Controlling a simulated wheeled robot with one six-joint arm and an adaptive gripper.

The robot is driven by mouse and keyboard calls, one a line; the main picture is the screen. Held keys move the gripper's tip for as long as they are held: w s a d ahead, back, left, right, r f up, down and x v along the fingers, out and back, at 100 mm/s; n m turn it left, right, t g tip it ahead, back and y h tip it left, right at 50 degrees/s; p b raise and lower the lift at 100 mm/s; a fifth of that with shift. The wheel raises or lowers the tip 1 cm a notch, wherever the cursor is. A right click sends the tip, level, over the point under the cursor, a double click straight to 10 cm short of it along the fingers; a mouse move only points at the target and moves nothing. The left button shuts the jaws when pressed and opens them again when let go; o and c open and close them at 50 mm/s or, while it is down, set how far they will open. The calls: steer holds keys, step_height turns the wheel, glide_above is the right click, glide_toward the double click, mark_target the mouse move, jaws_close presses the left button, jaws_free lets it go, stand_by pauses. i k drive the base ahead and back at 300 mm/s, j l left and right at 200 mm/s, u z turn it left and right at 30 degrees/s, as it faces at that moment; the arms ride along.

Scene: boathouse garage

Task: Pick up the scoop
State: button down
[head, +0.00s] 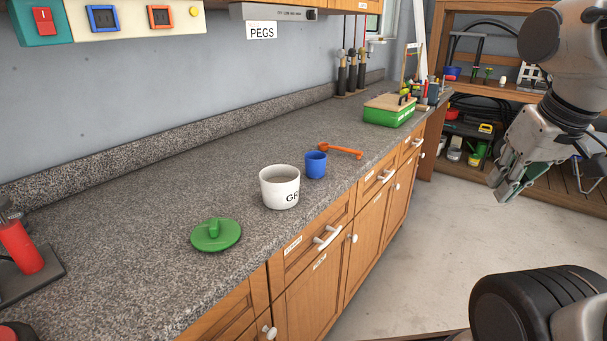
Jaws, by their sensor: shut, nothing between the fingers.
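An orange scoop (341,151) lies on the grey speckled counter (150,222), its round end next to a blue cup (316,165) and its handle pointing right. A white pot (280,188) with dark lettering stands in front of the blue cup, to its left. My gripper (507,191) is at the right of the head view, out over the floor in front of the counter and well away from the scoop. Its fingers point down and left. It is shut and empty.
A green lid (215,234) with a knob lies near the counter's front edge. A green box (389,110) with a tan top stands farther back. Cabinet doors with white handles (327,238) line the front. A wooden shelf unit (479,82) stands at the back right. The floor (432,240) beside the counter is clear.

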mark_target(322, 146)
steer(key=i+l+u, duration=0.3)
steer(key=l, duration=0.3)
steer(key=i+l+u, duration=0.15)
steer(key=i+l, duration=0.15)
steer(key=i+l+u, duration=0.15)
steer(key=l, duration=0.25)
steer(key=i+l+u, duration=0.15)
steer(key=l, duration=0.25)
steer(key=i+l+u, duration=0.15)
steer(key=l, duration=0.25)
steer(key=l+u, duration=0.15)
steer(key=l, duration=0.25)
steer(key=i, duration=0.05)
